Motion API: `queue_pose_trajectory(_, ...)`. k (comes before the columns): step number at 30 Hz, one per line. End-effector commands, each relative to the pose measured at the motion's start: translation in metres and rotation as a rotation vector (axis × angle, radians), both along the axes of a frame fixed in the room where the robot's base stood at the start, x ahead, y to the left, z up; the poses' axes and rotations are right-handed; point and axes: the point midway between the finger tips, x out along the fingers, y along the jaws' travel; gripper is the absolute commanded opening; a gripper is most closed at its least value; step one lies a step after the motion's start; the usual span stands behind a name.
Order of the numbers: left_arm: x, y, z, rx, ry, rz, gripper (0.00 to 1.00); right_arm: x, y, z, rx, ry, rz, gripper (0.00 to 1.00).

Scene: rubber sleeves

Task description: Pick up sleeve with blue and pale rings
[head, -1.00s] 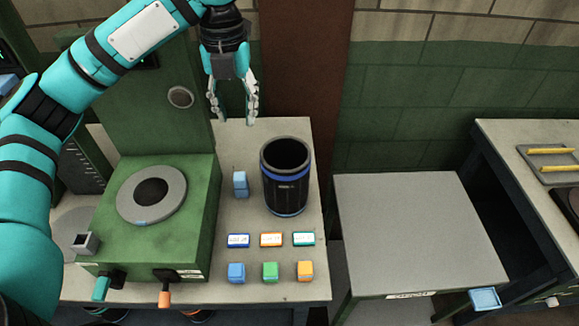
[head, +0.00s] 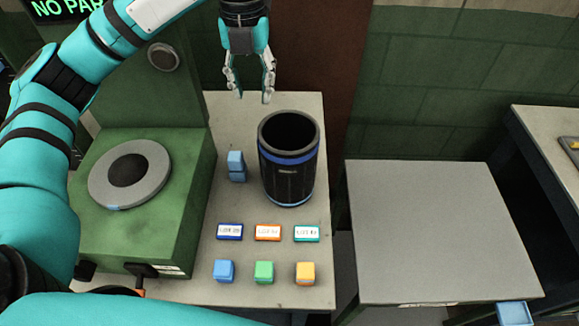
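A dark sleeve (head: 287,180) stands upright on the pale bench top. It has a blue ring below its rim and a paler ring at its base, and its open top faces up. My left gripper (head: 251,98) hangs fingers down, behind and a little left of the sleeve's rim in the head view. Its two fingers are apart with nothing between them, and it appears clear of the sleeve. My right gripper is out of view.
Labels (head: 268,232) and coloured blocks (head: 264,271) line the bench front. A green machine (head: 150,215) with a round plate is at left. A bare grey table (head: 430,230) is at right.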

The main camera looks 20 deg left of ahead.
Motion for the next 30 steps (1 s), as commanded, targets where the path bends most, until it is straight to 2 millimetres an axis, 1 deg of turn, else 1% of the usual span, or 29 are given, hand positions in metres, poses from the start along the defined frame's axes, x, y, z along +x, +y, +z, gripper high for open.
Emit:
queue_pose_trajectory(1,0.000,0.000,-0.008,0.000,0.001,0.000,0.36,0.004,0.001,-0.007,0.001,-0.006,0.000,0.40)
queue_pose_trajectory(5,-0.001,0.000,-0.023,0.000,0.004,-0.002,0.36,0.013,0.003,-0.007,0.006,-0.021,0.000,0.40)
queue_pose_trajectory(10,-0.001,-0.001,-0.060,-0.001,0.006,-0.002,0.36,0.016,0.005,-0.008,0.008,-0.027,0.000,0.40)
queue_pose_trajectory(11,-0.001,0.000,-0.063,0.000,0.005,0.000,0.36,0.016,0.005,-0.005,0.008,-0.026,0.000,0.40)
queue_pose_trajectory(12,-0.001,0.000,-0.071,0.002,0.005,0.000,0.36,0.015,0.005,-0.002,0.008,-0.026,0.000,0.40)
queue_pose_trajectory(18,0.000,0.000,-0.110,0.001,0.003,0.000,0.36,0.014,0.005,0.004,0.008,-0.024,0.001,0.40)
queue_pose_trajectory(21,0.000,0.000,-0.121,-0.001,0.002,0.000,0.36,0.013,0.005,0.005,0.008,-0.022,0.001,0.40)
queue_pose_trajectory(26,0.001,-0.001,-0.130,0.001,0.001,0.000,0.36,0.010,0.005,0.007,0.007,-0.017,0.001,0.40)
queue_pose_trajectory(29,0.003,-0.002,-0.141,0.001,0.003,0.001,0.36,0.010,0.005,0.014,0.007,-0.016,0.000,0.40)
queue_pose_trajectory(30,0.004,-0.003,-0.147,0.001,0.004,0.001,0.36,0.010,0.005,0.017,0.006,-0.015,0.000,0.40)
